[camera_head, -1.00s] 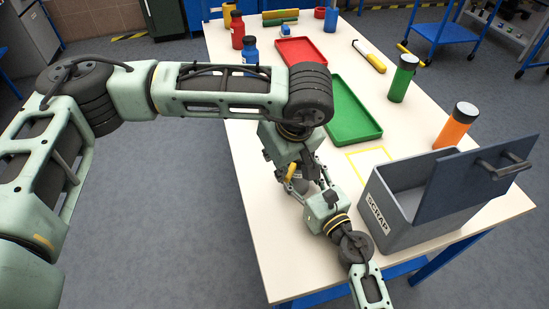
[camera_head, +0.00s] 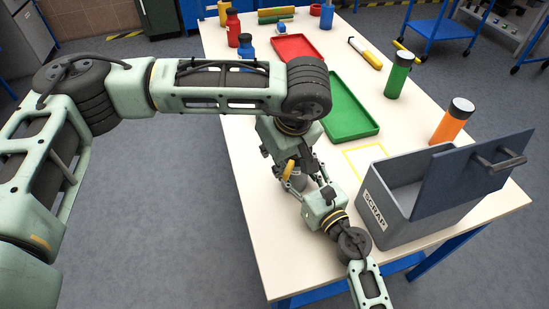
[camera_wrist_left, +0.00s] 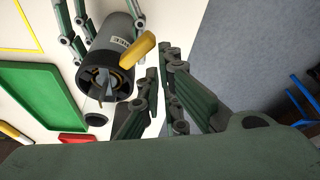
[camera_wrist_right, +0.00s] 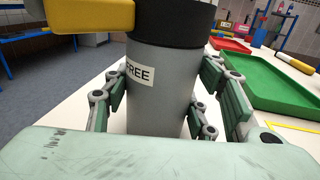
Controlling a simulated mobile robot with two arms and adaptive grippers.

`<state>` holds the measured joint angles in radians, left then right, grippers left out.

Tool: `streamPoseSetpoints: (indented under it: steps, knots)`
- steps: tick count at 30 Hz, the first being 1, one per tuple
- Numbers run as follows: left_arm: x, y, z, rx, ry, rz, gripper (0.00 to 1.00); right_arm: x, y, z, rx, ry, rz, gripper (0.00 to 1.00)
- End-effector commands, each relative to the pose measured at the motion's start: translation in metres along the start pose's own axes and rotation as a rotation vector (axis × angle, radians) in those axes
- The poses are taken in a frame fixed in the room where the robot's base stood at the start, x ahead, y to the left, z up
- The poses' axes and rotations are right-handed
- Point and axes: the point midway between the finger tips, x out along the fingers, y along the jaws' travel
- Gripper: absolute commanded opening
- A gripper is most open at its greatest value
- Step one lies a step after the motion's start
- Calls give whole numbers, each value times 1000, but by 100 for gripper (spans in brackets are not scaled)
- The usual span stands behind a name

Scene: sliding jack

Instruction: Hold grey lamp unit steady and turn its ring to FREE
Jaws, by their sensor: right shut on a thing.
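The grey lamp unit (camera_wrist_right: 160,90) stands upright in the right wrist view, with a white FREE label on its body and a black ring (camera_wrist_right: 175,20) on top. A yellow lever (camera_wrist_right: 90,17) sticks out from the ring, left of the label. My right gripper (camera_wrist_right: 160,105) is shut around the grey body. In the left wrist view, the lamp's open top (camera_wrist_left: 105,82) and the yellow lever (camera_wrist_left: 137,50) show. My left gripper (camera_wrist_left: 160,75) has a narrow empty gap between its fingers, close beside the lever. In the head view my arms hide most of the lamp (camera_head: 298,181).
A grey SCRAP bin (camera_head: 405,225) with a dark blue lid panel stands right of the arms. A green tray (camera_head: 350,108), a red tray (camera_head: 296,48), an orange bottle (camera_head: 452,122) and a green bottle (camera_head: 398,76) stand farther back. A yellow-outlined area lies beside the bin.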

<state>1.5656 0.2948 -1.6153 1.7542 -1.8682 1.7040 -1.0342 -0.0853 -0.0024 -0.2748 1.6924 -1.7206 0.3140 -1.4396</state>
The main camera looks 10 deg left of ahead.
Motion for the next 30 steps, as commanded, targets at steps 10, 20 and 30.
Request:
streamPoseSetpoints:
  steps: [10, 20, 30]
  knots:
    - [4, 1, -13, -5, 3, 4, 0, 0, 2, 0, 0, 0, 5, 17]
    - [-26, -10, -38, -3, 6, 10, 0, 0, 2, 0, 0, 0, 5, 17]
    - [-80, 1, -42, -4, 4, 6, 0, 0, 2, 0, -1, 0, 4, 17]
